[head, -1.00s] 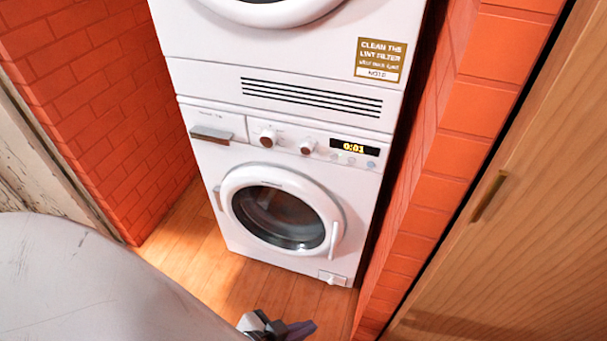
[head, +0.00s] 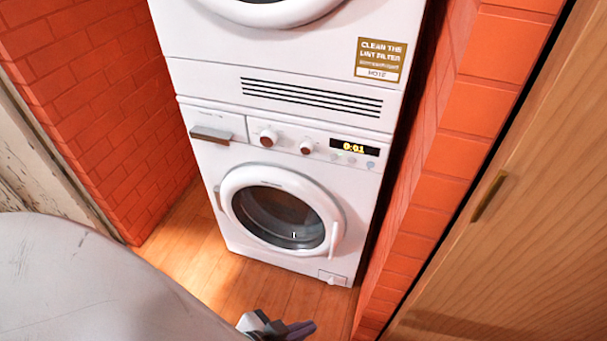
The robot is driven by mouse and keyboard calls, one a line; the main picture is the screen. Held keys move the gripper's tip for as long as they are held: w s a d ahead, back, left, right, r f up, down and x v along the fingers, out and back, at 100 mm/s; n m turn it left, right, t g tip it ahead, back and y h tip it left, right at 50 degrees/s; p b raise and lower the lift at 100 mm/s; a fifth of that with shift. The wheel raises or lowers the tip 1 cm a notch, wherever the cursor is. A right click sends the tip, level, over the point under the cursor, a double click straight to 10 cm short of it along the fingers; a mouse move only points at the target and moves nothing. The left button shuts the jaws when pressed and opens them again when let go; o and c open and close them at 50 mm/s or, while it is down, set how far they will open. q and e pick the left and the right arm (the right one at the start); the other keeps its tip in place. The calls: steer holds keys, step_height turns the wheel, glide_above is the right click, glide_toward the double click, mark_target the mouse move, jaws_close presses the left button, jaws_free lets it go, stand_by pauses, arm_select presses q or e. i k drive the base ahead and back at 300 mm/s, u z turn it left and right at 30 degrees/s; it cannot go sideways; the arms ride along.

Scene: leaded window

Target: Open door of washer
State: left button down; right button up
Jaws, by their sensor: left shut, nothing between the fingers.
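The washer (head: 230,210) is the lower white machine of a stack in the middle of the head view. Its round door (head: 282,208) has a white ring, dark glass and a white upright handle (head: 335,240) on the right side. The door looks closed. My left gripper (head: 292,330) shows at the bottom edge, partly cut off. It is shut and empty, in front of the washer and apart from it. My right gripper is not in view.
Another white machine (head: 200,70) sits on top of the washer. Red brick walls (head: 100,100) stand close on both sides. A wooden cabinet door (head: 520,200) with a small handle is at right. Wood floor (head: 215,290) lies clear before the washer.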

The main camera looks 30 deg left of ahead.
mark_target(245, 180)
steer(key=u, duration=2.3)
steer(key=i, duration=0.9)
steer(key=z, duration=1.85)
